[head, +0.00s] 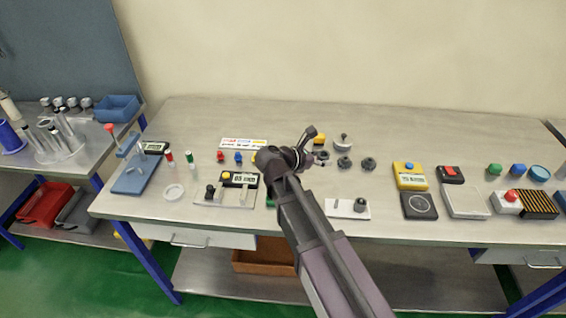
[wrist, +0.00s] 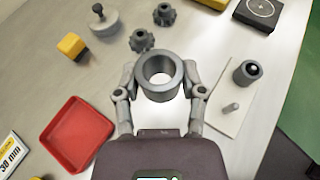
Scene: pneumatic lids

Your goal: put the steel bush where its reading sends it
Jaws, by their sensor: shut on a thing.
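My gripper (wrist: 160,80) is shut on the steel bush (wrist: 160,94), a thick grey ring with an open bore, held between the two fingers. In the head view my gripper (head: 297,158) is over the middle of the bench, and the bush is hard to make out there. A gauge with a display (head: 240,180) stands on a plate left of my arm. A yellow unit with a display (head: 411,176) stands to the right. Their digits are too small to read surely. A red tray (wrist: 77,135) lies left of my gripper in the wrist view and looks empty.
Two dark gears (wrist: 142,40) (wrist: 165,14), a knobbed grey lid (wrist: 104,22) and a yellow block (wrist: 72,45) lie beyond the bush. A white plate (wrist: 229,91) with a peg and a dark cylinder is to the right. A card marked 30 mm (wrist: 12,152) lies left.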

